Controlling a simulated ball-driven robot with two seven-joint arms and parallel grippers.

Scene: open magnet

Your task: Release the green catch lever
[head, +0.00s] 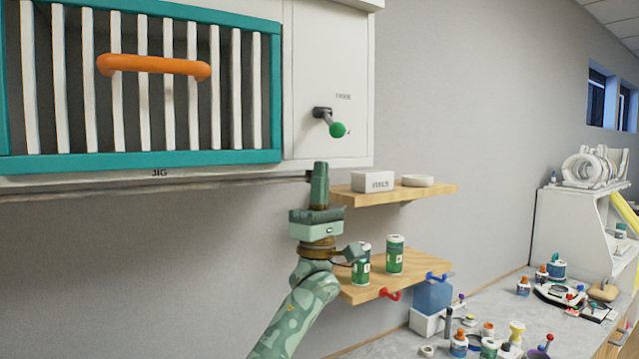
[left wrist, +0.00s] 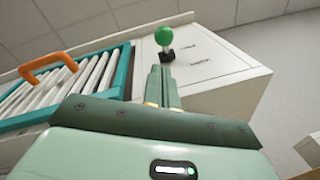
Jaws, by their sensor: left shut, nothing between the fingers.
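The green catch lever (head: 337,129) is a dark bracket and short arm with a green ball knob on the white panel right of the barred door. In the left wrist view the green knob (left wrist: 164,36) stands at the top, just beyond the fingertips. My left gripper (head: 320,166) points up below the lever, its fingers together and empty; there is a visible gap to the knob in the head view. The closed fingers also show in the left wrist view (left wrist: 161,72). The barred door (head: 283,100) has a teal frame and an orange handle (head: 155,67). My right gripper is not in view.
The white cabinet's lower edge is close to my left gripper. Wooden shelves (head: 435,192) stand right of it, with a white box (head: 373,181) above and green cans (head: 395,255) below. A cluttered counter (head: 405,346) is at lower right. The wall beside the cabinet is clear.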

